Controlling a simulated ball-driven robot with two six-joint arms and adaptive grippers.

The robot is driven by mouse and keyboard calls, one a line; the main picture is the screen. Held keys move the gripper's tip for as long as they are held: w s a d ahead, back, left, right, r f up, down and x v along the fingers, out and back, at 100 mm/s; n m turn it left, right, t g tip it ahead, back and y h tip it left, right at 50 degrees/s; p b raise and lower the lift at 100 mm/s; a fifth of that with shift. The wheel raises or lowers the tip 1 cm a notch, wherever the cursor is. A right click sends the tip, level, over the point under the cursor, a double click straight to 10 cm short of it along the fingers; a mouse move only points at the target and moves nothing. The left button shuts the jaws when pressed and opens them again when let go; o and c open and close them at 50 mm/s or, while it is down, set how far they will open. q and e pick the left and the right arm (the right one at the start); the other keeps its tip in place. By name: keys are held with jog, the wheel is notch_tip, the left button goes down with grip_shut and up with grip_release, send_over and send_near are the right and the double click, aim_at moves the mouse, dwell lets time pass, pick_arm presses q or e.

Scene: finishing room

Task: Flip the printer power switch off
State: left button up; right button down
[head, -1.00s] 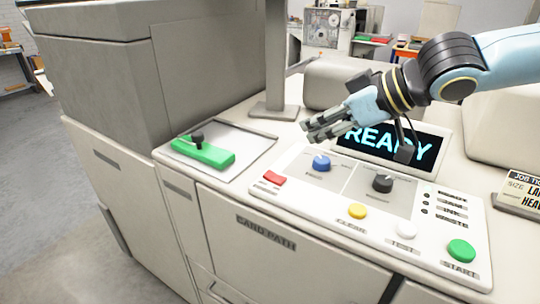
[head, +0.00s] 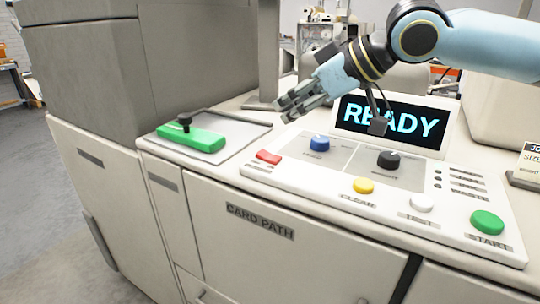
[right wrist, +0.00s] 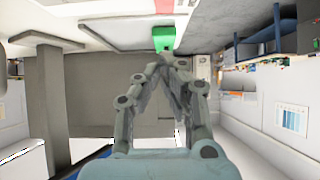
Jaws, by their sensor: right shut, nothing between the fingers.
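The printer (head: 300,262) is a large beige machine with a white control panel. The display (head: 392,124) reads READY. A green block with a black knob, perhaps the power switch (head: 192,138), sits on a grey plate at the panel's left; its green part also shows at the top of the right wrist view (right wrist: 163,38). My right gripper (head: 284,112) is shut and empty. It hangs above the panel's back edge, to the right of the green block and apart from it. In the right wrist view its fingertips (right wrist: 170,62) meet, pointing toward the green part. My left gripper is not in view.
The panel carries a red button (head: 268,157), blue knob (head: 319,143), black knob (head: 388,159), yellow button (head: 363,186), white button (head: 421,202) and green START button (head: 487,223). A grey post (head: 267,55) stands behind the gripper. A job ticket (head: 530,165) is at the right.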

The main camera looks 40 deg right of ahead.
aim_at(269, 153)
jog(key=x, duration=0.4)
jog(key=shift+w+a+r, duration=0.1)
jog(key=shift+a, duration=0.1)
jog(key=f, duration=0.3)
jog(key=shift+w+a+f, duration=0.1)
jog(key=shift+w, duration=0.15)
jog(key=shift+f, duration=0.5)
jog(key=shift+w+f, duration=0.15)
jog(key=shift+f, duration=0.1)
